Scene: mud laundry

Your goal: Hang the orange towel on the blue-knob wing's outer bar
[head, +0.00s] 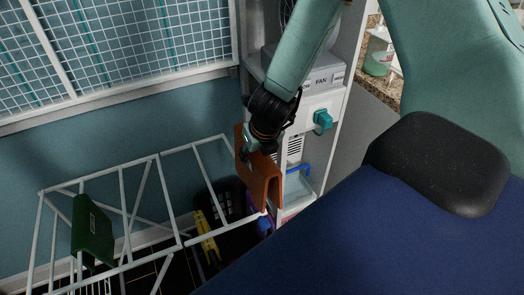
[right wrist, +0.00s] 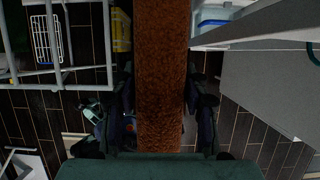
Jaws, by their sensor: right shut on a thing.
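The orange towel (head: 266,184) hangs folded from my right gripper (head: 250,148), which is shut on it. In the right wrist view the towel (right wrist: 160,75) runs between the two fingers. The white rack's right-hand wing (head: 207,188) spreads just left of the towel. Its outer bar (head: 214,196) runs close beside the towel, and part of it is hidden. I cannot tell whether they touch. In the right wrist view a rack bar (right wrist: 108,45) stands left of the towel, with a gap. I cannot make out a blue knob. My left gripper is not in view.
A dark green towel (head: 91,232) hangs on the rack's left part. A white shelf unit (head: 328,132) with a teal knob stands right of the towel. A yellow object (head: 207,236) and a dark basket (head: 236,200) stand below the wing. A wall grid (head: 130,40) is behind.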

